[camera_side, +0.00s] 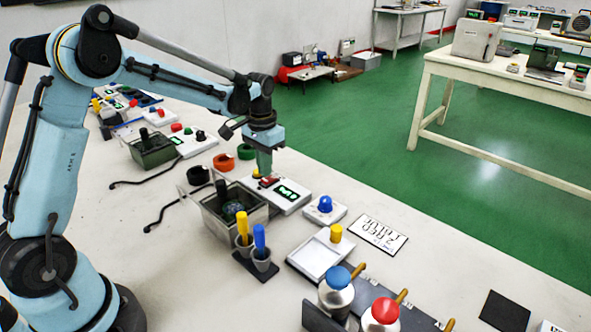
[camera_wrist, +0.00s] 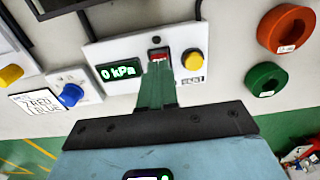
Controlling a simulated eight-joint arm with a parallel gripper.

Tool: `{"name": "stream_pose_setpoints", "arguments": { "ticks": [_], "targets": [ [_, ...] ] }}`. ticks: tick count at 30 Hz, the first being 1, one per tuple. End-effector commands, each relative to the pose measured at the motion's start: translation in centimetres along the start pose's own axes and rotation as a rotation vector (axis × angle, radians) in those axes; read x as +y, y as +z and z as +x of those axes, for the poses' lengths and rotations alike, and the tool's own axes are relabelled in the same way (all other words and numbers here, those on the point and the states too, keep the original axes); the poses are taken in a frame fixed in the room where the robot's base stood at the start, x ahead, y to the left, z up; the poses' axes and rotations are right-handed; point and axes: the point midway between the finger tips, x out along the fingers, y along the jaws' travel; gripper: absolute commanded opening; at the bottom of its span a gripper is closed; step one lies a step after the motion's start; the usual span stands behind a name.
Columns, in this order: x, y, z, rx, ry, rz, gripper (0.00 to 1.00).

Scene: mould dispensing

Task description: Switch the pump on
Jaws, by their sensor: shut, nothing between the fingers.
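The white pump box (camera_side: 290,204) stands on the bench beside a clear-walled chamber (camera_side: 238,222). In the wrist view the box has a display (camera_wrist: 118,71) reading 0 kPa, a red rocker switch (camera_wrist: 158,56) and a yellow knob (camera_wrist: 193,61). My gripper (camera_wrist: 158,68) is shut and empty, its green fingers pointing down at the red switch and hiding part of it. In the side view my gripper (camera_side: 265,176) is right over the switch end of the box. I cannot tell whether the fingertips touch the switch.
A small unit with a blue knob (camera_side: 325,204) and a white tray (camera_side: 319,258) stand to the right of the box. Orange (camera_side: 223,162) and green (camera_side: 246,152) rings lie behind it. Cups with yellow and blue handles (camera_side: 260,237) stand in front of the chamber.

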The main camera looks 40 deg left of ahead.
Motion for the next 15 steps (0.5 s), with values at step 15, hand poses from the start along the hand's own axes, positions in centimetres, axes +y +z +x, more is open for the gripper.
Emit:
{"name": "stream_pose_setpoints", "arguments": {
  "ticks": [15],
  "targets": [
    [0.0,-0.01,0.36,0.0,0.0,0.0,0.0]
  ]
}}
